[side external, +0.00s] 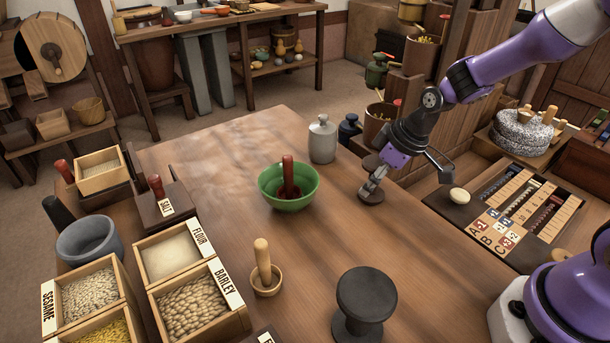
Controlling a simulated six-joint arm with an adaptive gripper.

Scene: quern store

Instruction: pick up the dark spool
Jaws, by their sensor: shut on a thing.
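A dark brown spool (370,196) is near the right edge of the wooden table. My gripper (374,184) reaches down from the upper right, with its fingers shut on the spool's narrow middle between the upper and lower discs. The fingers hide part of the middle. The lower disc appears at the tabletop; I cannot tell whether it touches. A second, larger-looking spool (363,297), dark grey to black, stands upright at the table's front, apart from my gripper.
A green bowl (272,199) holding a dark red-handled thing is left of the gripper. A grey lidded jar (322,142) stands behind. A small wooden cup (266,281) and grain boxes fill the front left. A counting board (510,205) lies right.

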